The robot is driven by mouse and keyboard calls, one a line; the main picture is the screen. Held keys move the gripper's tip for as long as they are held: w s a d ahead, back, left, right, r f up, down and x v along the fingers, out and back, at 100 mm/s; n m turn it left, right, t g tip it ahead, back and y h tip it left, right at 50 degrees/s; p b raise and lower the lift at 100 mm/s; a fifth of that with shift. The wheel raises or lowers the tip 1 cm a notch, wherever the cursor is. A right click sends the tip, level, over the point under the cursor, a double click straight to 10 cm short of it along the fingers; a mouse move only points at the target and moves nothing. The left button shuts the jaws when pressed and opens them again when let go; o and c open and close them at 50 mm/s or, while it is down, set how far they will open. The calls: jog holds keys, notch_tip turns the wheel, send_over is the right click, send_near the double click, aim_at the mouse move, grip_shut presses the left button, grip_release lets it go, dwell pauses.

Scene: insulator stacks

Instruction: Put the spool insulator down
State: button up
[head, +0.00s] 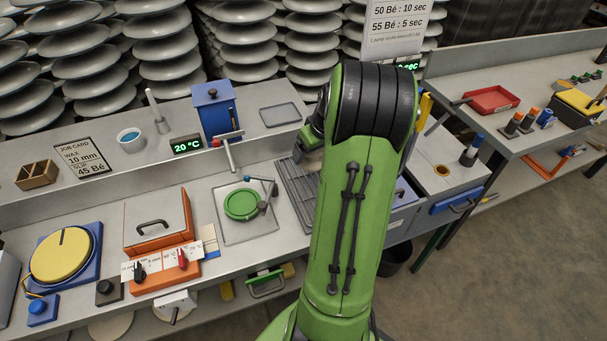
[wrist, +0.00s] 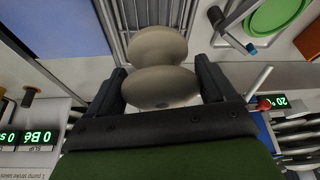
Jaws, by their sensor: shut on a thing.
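The spool insulator (wrist: 160,87) is cream-grey, with two rounded flanges and a narrower waist between them. In the wrist view it sits between the two dark fingers of my gripper (wrist: 162,78), which is shut on it. A slatted metal rack (wrist: 122,14) shows behind the spool; I cannot tell whether the spool touches it. In the head view the same rack (head: 291,185) lies just left of my green arm, which hides part of it. The spool is not clearly visible in the head view, as my arm blocks that area.
Left of the rack is a plate with a green disc (head: 241,204) and a small jointed arm. A blue box (head: 213,112) and tap stand on the raised ledge behind. A side bench carries a red tray (head: 491,100). Stacked grey discs fill the back.

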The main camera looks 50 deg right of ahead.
jog(key=f, duration=0.2)
jog(key=f+b, duration=0.1)
jog(key=f, duration=0.4)
jog(key=shift+s+f+b, duration=0.25)
jog(key=shift+f+b, duration=0.1)
jog(key=shift+b, duration=0.05)
